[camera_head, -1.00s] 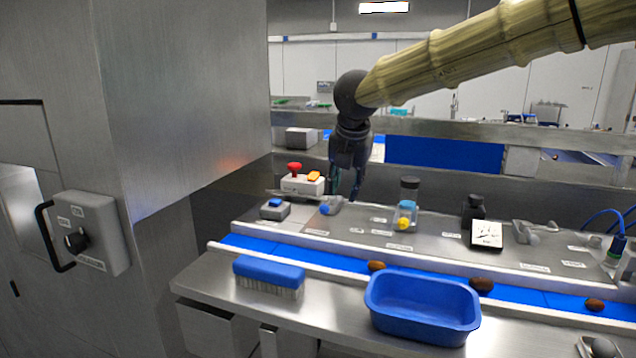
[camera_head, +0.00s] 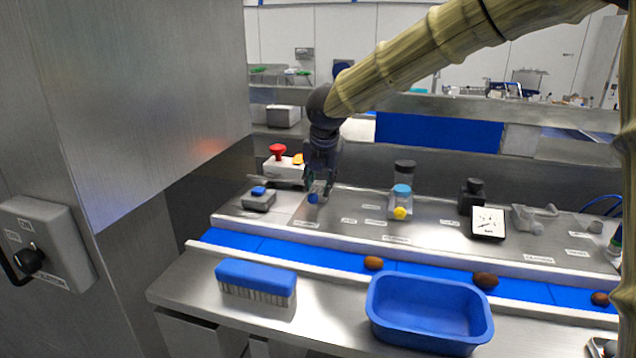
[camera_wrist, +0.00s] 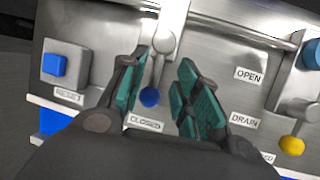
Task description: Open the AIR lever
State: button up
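A metal lever with a blue ball knob (camera_wrist: 149,97) hangs down from a round pivot, its knob just above a CLOSED label (camera_wrist: 146,123). An OPEN label (camera_wrist: 248,75) is to its right in the wrist view. The blue knob also shows in the head view (camera_head: 313,198) on the sloped steel panel (camera_head: 350,206). I take it as the AIR lever, but no AIR lettering is readable. My gripper (camera_wrist: 163,72) has its teal-padded fingers spread on either side of the lever, with a gap on the right. In the head view my gripper (camera_head: 320,180) covers the lever's upper part.
A grey box with a blue RESET button (camera_wrist: 55,65) stands left of the lever. A yellow-knobbed lever (camera_wrist: 292,145) near the DRAIN label is to the right. A red-topped control box (camera_head: 285,168) stands behind. A conveyor (camera_head: 330,256), brush (camera_head: 256,280) and blue tub (camera_head: 428,308) lie in front.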

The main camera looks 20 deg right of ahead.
jog(key=shift+w+f, duration=1.1)
jog(key=shift+w, duration=0.05)
jog(key=shift+s+f, duration=0.1)
jog(key=shift+s, duration=0.1)
jog(key=shift+s+r, duration=0.25)
jog(key=shift+s, duration=0.25)
jog(key=shift+s+r, duration=0.2)
jog(key=shift+s, duration=0.25)
jog(key=shift+w+f, duration=0.5)
jog(key=shift+w, duration=0.3)
jog(key=c, duration=0.3)
jog(key=shift+s+r, duration=0.1)
jog(key=shift+s, duration=0.05)
grip_shut()
